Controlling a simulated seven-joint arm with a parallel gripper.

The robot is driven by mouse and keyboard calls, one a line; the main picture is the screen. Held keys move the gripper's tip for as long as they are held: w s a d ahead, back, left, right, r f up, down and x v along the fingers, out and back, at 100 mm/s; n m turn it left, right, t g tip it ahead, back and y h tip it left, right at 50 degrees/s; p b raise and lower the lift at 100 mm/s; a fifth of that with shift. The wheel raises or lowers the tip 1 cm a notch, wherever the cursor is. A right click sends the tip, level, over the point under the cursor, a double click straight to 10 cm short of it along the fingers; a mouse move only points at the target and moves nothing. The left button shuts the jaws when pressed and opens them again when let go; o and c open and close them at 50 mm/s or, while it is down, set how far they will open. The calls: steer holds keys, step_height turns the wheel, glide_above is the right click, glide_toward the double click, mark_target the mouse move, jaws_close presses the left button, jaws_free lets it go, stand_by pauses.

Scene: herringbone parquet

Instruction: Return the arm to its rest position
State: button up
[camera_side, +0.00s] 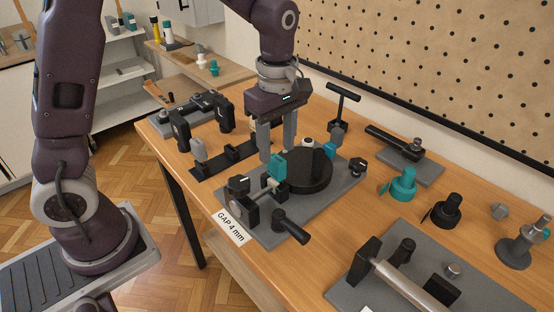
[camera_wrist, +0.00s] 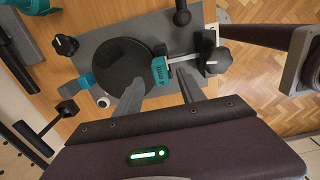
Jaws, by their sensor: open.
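My gripper (camera_side: 277,148) hangs with its fingers pointing down over the grey fixture plate (camera_side: 337,196) on the wooden bench. The fingers are apart and nothing shows held between them. A teal block (camera_side: 277,166) on a rod sits just below the fingertips; whether they touch it cannot be told. A round black disc (camera_side: 308,178) lies beside the block. In the wrist view my gripper (camera_wrist: 160,88) shows two separated grey fingers, with the teal block (camera_wrist: 159,72) beyond their tips and the black disc (camera_wrist: 118,58) to the left.
Black knobs stand on the plate, including a handle (camera_side: 291,226) at its front. A T-handled tool (camera_side: 342,105) stands behind. A teal flanged part (camera_side: 403,183) and black flanged part (camera_side: 446,211) stand to the right. A pegboard (camera_side: 430,65) rises behind the bench.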

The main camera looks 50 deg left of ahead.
steer(key=shift+r, duration=0.65)
steer(key=shift+s+r, duration=0.2)
steer(key=shift+r, duration=0.05)
steer(key=s+r+m+t, duration=0.2)
steer(key=s+r+m, duration=0.2)
steer(key=s+m, duration=0.5)
steer(key=s+a+r+m+t, duration=0.1)
steer(key=s+r+m+t, duration=0.2)
steer(key=s+m, duration=0.6)
steer(key=shift+s+a+r+t, duration=0.25)
steer(key=shift+s+r, duration=0.4)
steer(key=shift+s, duration=0.4)
